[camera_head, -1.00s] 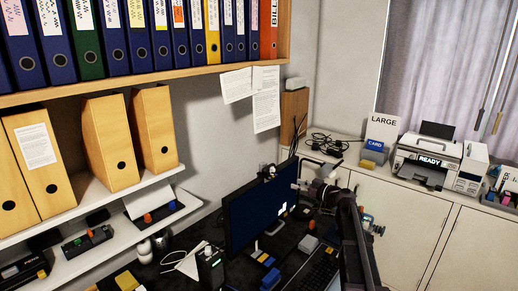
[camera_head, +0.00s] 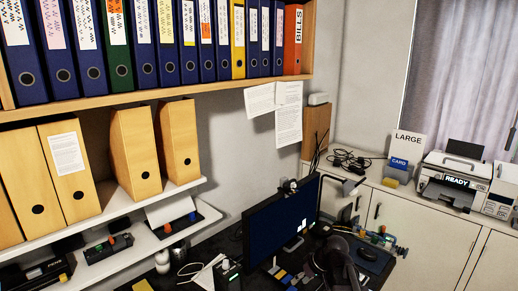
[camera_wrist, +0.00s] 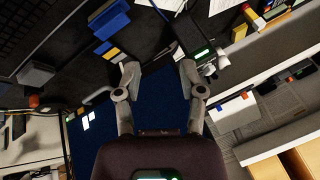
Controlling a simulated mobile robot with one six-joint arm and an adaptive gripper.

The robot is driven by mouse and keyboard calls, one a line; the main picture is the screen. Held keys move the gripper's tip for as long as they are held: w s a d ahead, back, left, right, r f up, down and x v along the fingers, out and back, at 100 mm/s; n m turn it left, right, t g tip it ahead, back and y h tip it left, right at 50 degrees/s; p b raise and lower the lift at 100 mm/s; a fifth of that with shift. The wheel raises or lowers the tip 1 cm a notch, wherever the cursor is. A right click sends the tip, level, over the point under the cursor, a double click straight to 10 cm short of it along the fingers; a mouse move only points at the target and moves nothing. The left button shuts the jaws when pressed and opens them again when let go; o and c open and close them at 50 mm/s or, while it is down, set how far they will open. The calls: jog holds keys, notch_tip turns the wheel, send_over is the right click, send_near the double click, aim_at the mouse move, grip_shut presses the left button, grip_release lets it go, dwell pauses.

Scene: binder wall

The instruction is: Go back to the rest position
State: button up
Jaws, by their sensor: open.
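My gripper (camera_wrist: 159,74) is open in the wrist view. Its two grey fingers stand wide apart with nothing between them. They show in front of the dark blue monitor screen (camera_wrist: 158,98) and the dark desk top beyond; the gap to these is hard to judge. In the head view my dark arm is at the lower edge, just right of the monitor (camera_head: 280,225), over the desk. The fingers cannot be made out clearly there.
Blue binders (camera_head: 90,50) and an orange BILLS binder (camera_head: 293,40) fill the upper shelf. Magazine files (camera_head: 135,152) stand below. A printer (camera_head: 455,180) and card box (camera_head: 398,170) are on the right cabinet. A black device (camera_wrist: 188,38) stands near the fingers' far side.

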jog(key=s+d+f+m+g+h, duration=0.2)
jog(key=s+d+m+h, duration=0.1)
jog(key=s, duration=0.7)
jog(key=shift+s+d+f+m+h, duration=0.2)
jog(key=shift+s+m+h, duration=0.3)
jog(key=shift+h, duration=0.7)
jog(key=shift+w, duration=0.15)
dwell(1.3)
